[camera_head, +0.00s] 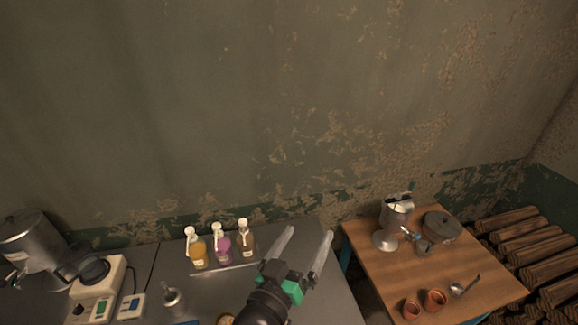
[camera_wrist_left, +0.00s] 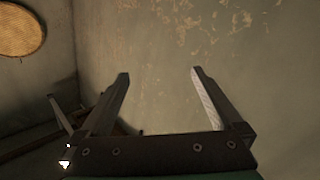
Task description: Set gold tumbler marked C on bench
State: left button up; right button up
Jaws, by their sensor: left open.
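My left gripper (camera_head: 306,240) is open and empty above the grey bench (camera_head: 208,291), its fingers pointing toward the wall. In the left wrist view the open gripper (camera_wrist_left: 160,75) has only wall between its fingers. A small round gold-brown thing (camera_head: 226,319) shows at the bottom edge of the head view, beside my left arm. It is mostly cut off, so I cannot tell whether it is the gold tumbler, and no letter C is readable. My right gripper is not in view.
Three stoppered bottles, yellow (camera_head: 197,251), purple (camera_head: 220,245) and brown (camera_head: 246,241), stand on the bench. A wooden table (camera_head: 385,280) at right holds a metal pot (camera_head: 397,213) and clay cups (camera_head: 434,300).

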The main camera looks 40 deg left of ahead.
pick_arm(q)
notch_tip(320, 180, up, 21)
jog(key=s+d+m+t+h, duration=0.2)
jog(key=d+m+t, duration=0.1)
jog(key=t, duration=0.2)
jog(key=s+d+r+m+t+h, duration=0.1)
jog(key=s+r+m+t+h, duration=0.1)
jog(key=s+r, duration=0.2)
jog(key=s+d+r+m+t+h, duration=0.1)
jog(key=s+r+m+t+h, duration=0.1)
jog(key=r, duration=0.8)
jog(key=shift+s+r+m+t+h, duration=0.25)
jog(key=shift+s+t, duration=0.35)
jog(key=shift+s, duration=0.45)
